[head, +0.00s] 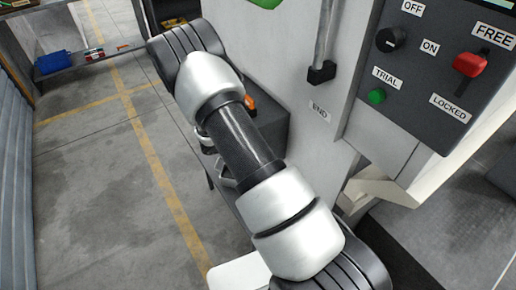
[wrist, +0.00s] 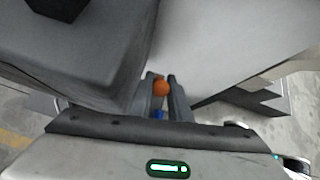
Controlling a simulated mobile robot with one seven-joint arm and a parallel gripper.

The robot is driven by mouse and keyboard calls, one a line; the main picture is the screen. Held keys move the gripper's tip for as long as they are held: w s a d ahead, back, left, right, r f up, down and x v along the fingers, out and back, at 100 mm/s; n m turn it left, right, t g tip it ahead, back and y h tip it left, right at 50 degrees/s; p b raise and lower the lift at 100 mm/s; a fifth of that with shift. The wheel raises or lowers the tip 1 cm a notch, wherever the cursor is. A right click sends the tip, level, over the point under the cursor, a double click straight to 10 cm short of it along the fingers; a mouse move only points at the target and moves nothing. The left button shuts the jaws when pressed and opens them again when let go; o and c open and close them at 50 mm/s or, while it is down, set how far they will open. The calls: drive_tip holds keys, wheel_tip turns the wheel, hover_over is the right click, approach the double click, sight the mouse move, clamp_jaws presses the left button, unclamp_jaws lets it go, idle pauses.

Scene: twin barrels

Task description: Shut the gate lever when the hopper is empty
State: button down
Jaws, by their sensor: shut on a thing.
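In the wrist view my gripper (wrist: 161,81) has its two dark fingers close together, shut on a round orange knob (wrist: 161,89), which I take to be the end of the gate lever. The lever's shaft does not show there. In the head view my arm crosses the middle and hides most of that area. A small orange piece (head: 250,102) shows just right of the arm, by a dark grey box; I cannot tell if it is the same knob. I cannot make out the hopper or whether it is empty.
A white machine panel (head: 300,75) carries an END label and a black-ended rod (head: 322,72). Right of it is a control box (head: 420,80) with a black dial, green button and red FREE/LOCKED switch (head: 470,64). Concrete floor (head: 90,170) is clear at left.

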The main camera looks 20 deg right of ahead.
drive_tip(key=d+y+p, duration=0.1)
drive_tip(key=d+r+p, duration=0.1)
drive_tip(key=p, duration=0.1)
drive_tip(key=shift+w+r+g+y, duration=0.2)
drive_tip(key=shift+r+g+y, duration=0.1)
drive_tip(key=shift+y, duration=0.1)
drive_tip(key=shift+w+d+f+y+p, duration=0.15)
drive_tip(key=shift+d+y+p, duration=0.45)
drive_tip(key=shift+p, duration=0.4)
drive_tip(key=shift+a, duration=0.1)
drive_tip(key=c, duration=1.6)
unclamp_jaws()
drive_tip(key=shift+c, duration=0.2)
drive_tip(key=p+v, duration=0.1)
drive_tip(key=v, duration=1.6)
drive_tip(key=shift+d+r, duration=0.25)
drive_tip(key=shift+r, duration=0.15)
drive_tip(key=shift+w, duration=0.1)
